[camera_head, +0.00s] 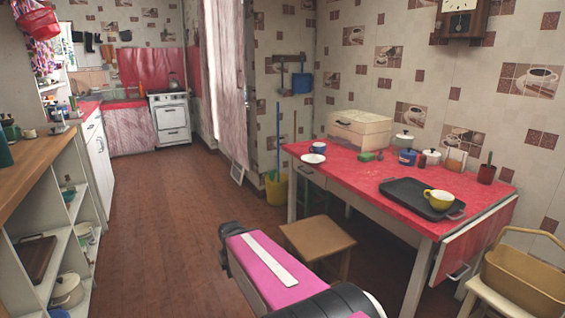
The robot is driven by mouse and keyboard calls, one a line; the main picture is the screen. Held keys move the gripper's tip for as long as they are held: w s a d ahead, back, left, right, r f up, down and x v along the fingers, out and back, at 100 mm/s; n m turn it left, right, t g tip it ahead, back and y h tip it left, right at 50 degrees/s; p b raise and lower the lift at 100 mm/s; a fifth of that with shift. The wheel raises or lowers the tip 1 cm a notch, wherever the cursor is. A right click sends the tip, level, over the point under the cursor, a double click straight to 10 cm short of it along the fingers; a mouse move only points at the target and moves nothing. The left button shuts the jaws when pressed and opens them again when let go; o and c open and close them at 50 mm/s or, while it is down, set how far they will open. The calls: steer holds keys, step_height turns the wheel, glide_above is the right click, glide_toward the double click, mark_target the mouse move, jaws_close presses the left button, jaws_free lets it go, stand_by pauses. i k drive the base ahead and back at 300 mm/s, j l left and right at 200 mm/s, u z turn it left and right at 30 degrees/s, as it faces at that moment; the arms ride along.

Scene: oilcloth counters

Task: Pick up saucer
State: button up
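A small white saucer (313,159) lies flat on the red table top, near its far left corner. My pink arm (265,272) reaches in from the bottom middle, low and well in front of the table, apart from the saucer. No gripper fingers show, so I cannot see whether my gripper is open or holds anything.
The red table (350,181) also bears a bread box (359,134), several pots and a black tray (405,203) with a yellow cup (438,199). A wooden stool (318,238) stands before it. A yellow bucket (276,190) is beyond. Open floor lies left, beside shelves (60,235).

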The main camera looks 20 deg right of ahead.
mark_target(311, 158)
steer(key=i+l+u, duration=0.1)
steer(key=i+u, duration=0.15)
steer(key=i, duration=0.35)
steer(key=i+l+u, duration=0.25)
steer(key=i, duration=0.3)
steer(key=i+l, duration=0.1)
steer(key=i, duration=0.8)
steer(key=i+l, duration=0.1)
steer(key=i, duration=0.8)
steer(key=i+z, duration=0.2)
steer(key=z, duration=0.2)
steer(key=i+j+z, duration=0.1)
steer(key=z, duration=0.3)
steer(key=i+j+z, duration=0.2)
steer(key=z, duration=0.2)
steer(key=i+j, duration=0.05)
steer(key=i, duration=0.05)
